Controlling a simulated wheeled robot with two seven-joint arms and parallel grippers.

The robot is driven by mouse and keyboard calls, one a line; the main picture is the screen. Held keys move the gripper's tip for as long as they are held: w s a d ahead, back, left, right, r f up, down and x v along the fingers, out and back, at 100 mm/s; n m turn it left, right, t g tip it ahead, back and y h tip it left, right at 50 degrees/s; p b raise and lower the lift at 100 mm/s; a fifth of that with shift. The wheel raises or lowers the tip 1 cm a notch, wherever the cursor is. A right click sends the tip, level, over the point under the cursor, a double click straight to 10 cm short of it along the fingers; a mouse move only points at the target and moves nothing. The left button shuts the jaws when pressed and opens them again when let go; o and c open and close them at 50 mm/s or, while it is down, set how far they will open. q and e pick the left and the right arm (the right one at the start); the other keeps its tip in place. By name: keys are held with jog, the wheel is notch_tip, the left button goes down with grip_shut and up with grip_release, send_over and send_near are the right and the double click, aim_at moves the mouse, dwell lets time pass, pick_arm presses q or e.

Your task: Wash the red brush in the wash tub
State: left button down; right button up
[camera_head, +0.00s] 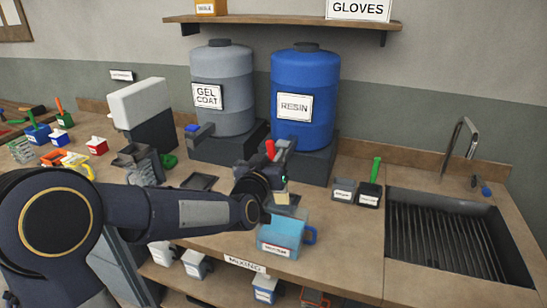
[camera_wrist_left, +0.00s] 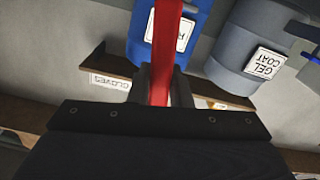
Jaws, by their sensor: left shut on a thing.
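My left gripper (camera_head: 277,183) is shut on the red brush, whose red handle (camera_head: 270,149) sticks up above the jaws. In the left wrist view the red handle (camera_wrist_left: 164,50) runs between the two fingers (camera_wrist_left: 163,88). A pale part, perhaps the bristles, shows below the jaws in the head view. A light blue tub (camera_head: 282,238) with a side handle and a small unreadable label stands on the bench just below the gripper. The brush is upright above or at its top; I cannot tell whether it dips inside. My right gripper is not in view.
A grated sink (camera_head: 440,238) with a tap is at the right. Two small dark cups (camera_head: 343,191) (camera_head: 369,194), one with a green-handled tool, stand left of it. Blue resin (camera_head: 318,80) and grey gel coat (camera_head: 235,65) drums stand behind. Bench between tub and sink is clear.

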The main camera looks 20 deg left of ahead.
pick_arm(q)
jog(key=b, duration=0.3)
send_over(275, 196)
jog(key=a, duration=0.2)
jog(key=shift+f, duration=2.05)
jog(key=f+b, duration=0.3)
jog(key=d+f+b, duration=0.1)
jog(key=f+b, duration=0.5)
jog(key=shift+w+d, duration=0.35)
